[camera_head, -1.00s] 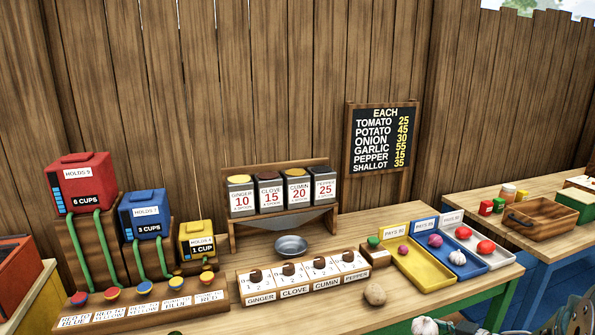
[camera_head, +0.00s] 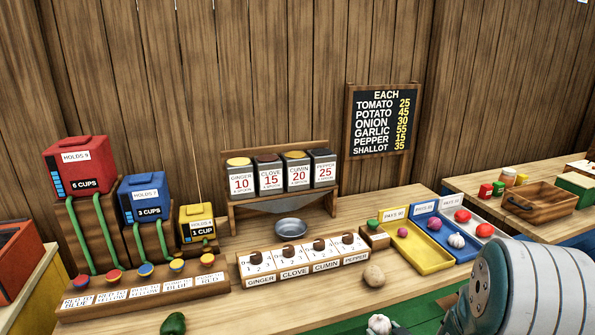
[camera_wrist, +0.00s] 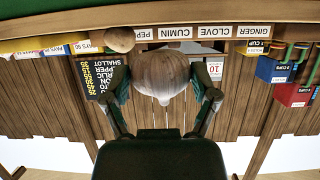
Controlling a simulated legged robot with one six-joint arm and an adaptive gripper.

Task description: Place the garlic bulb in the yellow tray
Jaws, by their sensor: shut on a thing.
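My gripper (camera_wrist: 165,98) is shut on a white garlic bulb (camera_wrist: 160,76), with a finger on each side of it in the wrist view. In the head view this bulb (camera_head: 379,325) shows at the bottom edge, in front of the potato, and my arm hides part of that area. The yellow tray (camera_head: 428,260) lies on the stall table, to the right of and behind the held bulb. A purple shallot or onion (camera_head: 402,232) lies in it. Another white garlic bulb (camera_head: 457,240) lies in the blue tray beside it.
The blue tray (camera_head: 467,252) also holds a purple-red bulb (camera_head: 434,224). The white tray (camera_head: 485,231) holds red tomatoes. A potato (camera_head: 374,275) and a green pepper (camera_head: 173,323) lie on the table. The spice dial block (camera_head: 300,262) and a metal bowl (camera_head: 291,228) stand left of the trays.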

